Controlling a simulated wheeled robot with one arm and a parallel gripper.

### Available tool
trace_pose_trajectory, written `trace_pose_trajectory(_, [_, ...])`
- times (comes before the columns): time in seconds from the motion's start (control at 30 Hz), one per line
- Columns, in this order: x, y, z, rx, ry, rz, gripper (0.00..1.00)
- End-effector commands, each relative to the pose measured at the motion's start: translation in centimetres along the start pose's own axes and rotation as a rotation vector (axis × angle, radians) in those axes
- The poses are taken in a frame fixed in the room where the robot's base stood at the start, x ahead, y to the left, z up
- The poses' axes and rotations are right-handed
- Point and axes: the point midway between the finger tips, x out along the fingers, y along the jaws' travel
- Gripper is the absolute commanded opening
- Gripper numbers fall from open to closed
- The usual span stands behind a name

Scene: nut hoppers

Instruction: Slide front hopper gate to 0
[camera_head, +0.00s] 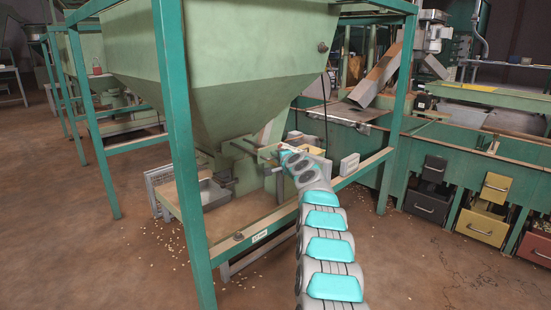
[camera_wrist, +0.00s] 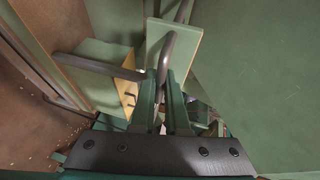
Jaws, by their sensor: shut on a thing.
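The front hopper (camera_head: 215,50) is a large pale green bin narrowing downward in a teal frame. In the wrist view, its gate looks like a flat green plate (camera_wrist: 190,45) with a curved grey handle (camera_wrist: 166,50). My gripper (camera_wrist: 163,100) is shut on this handle, with its dark fingers on either side. In the head view my gripper (camera_head: 284,150) is at the hopper's lower outlet, and my wrist hides most of the gate there. A yellow strip with dark marks (camera_wrist: 128,90) lies left of my fingers; its figures are too small to read.
A grey bar (camera_wrist: 95,67) runs left of the handle. A metal tray (camera_head: 213,193) sits under the outlet. Teal posts (camera_head: 180,150) and a low rail (camera_head: 262,233) stand around the hopper. Drawers (camera_head: 480,212) are at the right. The floor has scattered nuts.

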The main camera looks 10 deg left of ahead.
Motion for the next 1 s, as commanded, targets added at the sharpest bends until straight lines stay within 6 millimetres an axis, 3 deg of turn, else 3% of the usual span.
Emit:
trace_pose_trajectory(0.77, [0.1,0.0,0.0,-0.001,0.0,0.002,0.0])
trace_pose_trajectory(1.0, [1.1,-0.7,0.2,-0.006,0.005,0.004,0.0])
